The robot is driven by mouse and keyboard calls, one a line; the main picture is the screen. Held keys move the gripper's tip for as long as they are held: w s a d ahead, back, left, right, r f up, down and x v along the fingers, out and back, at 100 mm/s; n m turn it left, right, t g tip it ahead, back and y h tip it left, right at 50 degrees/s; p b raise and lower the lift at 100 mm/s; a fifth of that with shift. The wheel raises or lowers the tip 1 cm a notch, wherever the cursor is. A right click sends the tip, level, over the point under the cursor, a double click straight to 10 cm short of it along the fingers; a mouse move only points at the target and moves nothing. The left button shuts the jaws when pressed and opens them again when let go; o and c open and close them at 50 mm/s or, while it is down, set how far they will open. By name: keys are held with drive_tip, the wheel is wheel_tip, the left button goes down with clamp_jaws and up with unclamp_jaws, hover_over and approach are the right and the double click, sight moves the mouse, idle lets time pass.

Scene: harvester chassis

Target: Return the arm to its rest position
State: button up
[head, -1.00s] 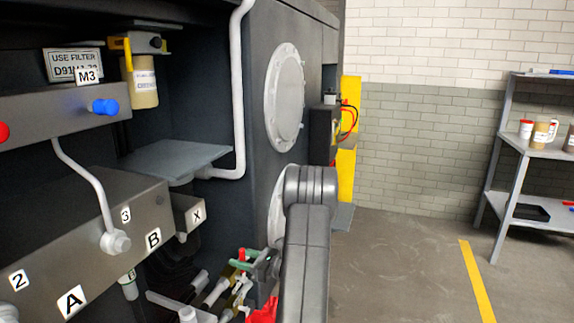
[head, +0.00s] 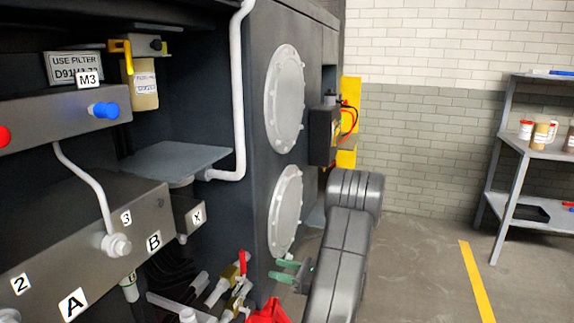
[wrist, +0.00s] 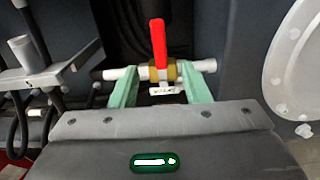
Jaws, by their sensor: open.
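My grey arm rises at the lower middle of the head view. Its gripper (head: 288,270) has two green fingers pointing left toward the chassis. In the wrist view my gripper (wrist: 159,72) is open, with its fingers spread and nothing held between them. A brass valve (wrist: 170,72) with an upright red handle (wrist: 158,42) sits on a white pipe beyond the fingertips. In the head view the red handle (head: 243,262) stands left of my gripper, with a visible gap between them.
The dark chassis wall with round covers (head: 285,210) stands close beside my arm. A grey manifold block (head: 90,240) and a shelf plate (head: 175,160) are at left. A red object (head: 268,312) lies low in front. Floor is clear at right, before a shelf rack (head: 505,170).

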sight(241, 263)
drive_tip(key=b+x, duration=0.1)
drive_tip(key=x, duration=1.2)
drive_tip(key=shift+a+f, duration=0.15)
drive_tip(key=shift+s+f+n+b, duration=0.1)
drive_tip(key=shift+s+n+b, duration=0.2)
drive_tip(key=shift+n+b, duration=0.1)
drive_tip(key=shift+s+a+n+b, duration=0.1)
drive_tip(key=shift+s+n+b, duration=0.25)
drive_tip(key=shift+n, duration=0.15)
drive_tip(key=shift+s, duration=0.1)
